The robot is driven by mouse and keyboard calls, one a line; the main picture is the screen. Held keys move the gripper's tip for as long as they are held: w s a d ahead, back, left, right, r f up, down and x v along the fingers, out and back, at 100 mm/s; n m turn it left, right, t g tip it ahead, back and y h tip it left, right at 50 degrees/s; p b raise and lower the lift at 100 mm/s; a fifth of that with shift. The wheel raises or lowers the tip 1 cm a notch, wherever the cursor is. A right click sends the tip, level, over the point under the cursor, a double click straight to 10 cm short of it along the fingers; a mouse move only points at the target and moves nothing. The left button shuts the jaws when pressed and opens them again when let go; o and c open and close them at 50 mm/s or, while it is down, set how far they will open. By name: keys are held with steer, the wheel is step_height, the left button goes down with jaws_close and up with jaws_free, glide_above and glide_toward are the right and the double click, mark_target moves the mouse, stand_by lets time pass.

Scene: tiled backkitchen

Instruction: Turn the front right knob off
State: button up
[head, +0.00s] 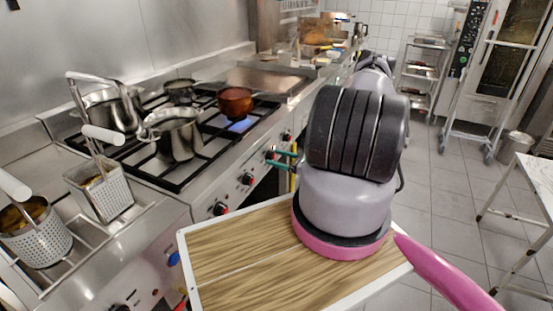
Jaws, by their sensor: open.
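The stove (172,178) has a row of black knobs on its steel front panel. One knob (220,208) is at the lower left, another (246,178) is further right, and a third (287,135) is at the far right, close to my gripper. A blue flame (240,125) burns at the right front burner. My gripper (272,156) has teal fingers that are open and point toward the knob panel. The fingers look empty; my arm partly hides the gripper. Contact with a knob and the knobs' exact angles cannot be told.
A copper pot (236,101) stands behind the flame, and a steel pot (180,138) stands on the front left. Fryer baskets (103,196) with white handles are at left. Tiled floor (440,190) is open at right, before a table (540,180).

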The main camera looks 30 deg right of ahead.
steer(key=shift+w+a, duration=0.1)
jaws_close()
